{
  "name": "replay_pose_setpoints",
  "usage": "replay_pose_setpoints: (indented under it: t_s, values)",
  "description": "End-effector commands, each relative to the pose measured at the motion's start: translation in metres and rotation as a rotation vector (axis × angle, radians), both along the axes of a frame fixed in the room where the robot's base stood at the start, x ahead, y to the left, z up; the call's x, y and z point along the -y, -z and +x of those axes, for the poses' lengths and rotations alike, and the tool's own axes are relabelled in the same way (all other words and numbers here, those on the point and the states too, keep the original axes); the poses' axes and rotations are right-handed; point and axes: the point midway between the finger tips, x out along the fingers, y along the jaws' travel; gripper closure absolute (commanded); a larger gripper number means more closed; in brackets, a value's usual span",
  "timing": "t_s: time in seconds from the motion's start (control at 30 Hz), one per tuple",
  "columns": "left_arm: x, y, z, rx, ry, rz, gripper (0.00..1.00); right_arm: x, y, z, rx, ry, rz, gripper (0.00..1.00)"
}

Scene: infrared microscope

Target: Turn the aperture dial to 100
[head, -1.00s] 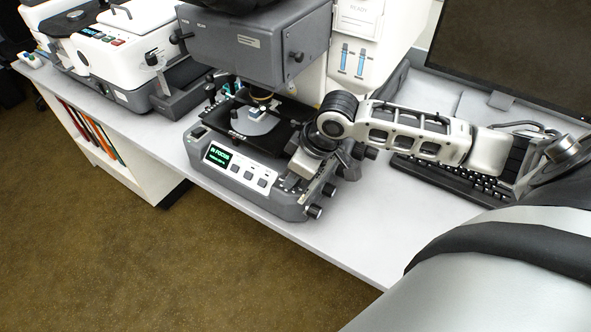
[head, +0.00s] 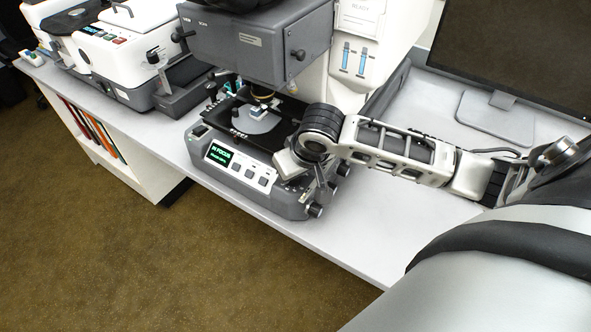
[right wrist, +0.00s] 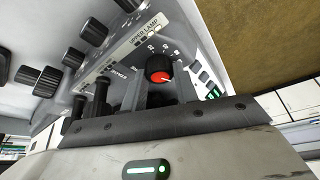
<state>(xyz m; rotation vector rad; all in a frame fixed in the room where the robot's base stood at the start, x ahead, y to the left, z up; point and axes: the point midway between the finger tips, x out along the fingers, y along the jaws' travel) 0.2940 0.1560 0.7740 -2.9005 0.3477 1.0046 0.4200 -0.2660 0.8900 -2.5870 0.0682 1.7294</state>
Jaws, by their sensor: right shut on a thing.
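The microscope (head: 240,170) stands on the bench, its front display reading "IN FOCUS". In the right wrist view a black dial with a red face and a white pointer mark (right wrist: 159,69) sits on the grey panel, with a printed number scale beside it. The numbers are too small to read surely, and I see no readable aperture label. My right gripper (right wrist: 164,88) is shut on this dial, its dark fingers on either side. In the head view my right wrist is at the microscope's right side and hides the dial and the fingertips. My left gripper is out of view.
Several black knobs (right wrist: 93,32) and an "UPPER LAMP" label (right wrist: 143,35) share the panel close by. A monitor (head: 515,45) stands behind my right arm. White instruments (head: 120,50) stand at the left. The bench (head: 335,240) is clear in front of my arm.

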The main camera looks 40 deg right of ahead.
Motion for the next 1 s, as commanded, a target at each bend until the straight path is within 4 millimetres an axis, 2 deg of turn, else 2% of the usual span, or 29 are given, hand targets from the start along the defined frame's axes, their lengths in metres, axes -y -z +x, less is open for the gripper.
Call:
replay_pose_setpoints:
  t_s: [0.4,0.43,0.5,0.83,1.0]
  values:
    - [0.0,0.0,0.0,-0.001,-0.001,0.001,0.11,0.0,-0.001,0.0,0.001,0.009,0.001,0.93]
    - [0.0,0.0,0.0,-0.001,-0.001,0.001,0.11,0.0,-0.001,0.0,0.001,0.009,0.001,0.65]
    - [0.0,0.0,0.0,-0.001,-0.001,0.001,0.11,0.0,-0.001,0.0,0.001,0.009,0.0,0.49]
    - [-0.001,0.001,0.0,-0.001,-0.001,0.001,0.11,0.0,-0.003,-0.001,0.002,0.006,0.0,0.49]
    - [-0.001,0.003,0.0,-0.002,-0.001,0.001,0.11,0.0,-0.022,-0.008,0.003,0.006,0.0,0.49]
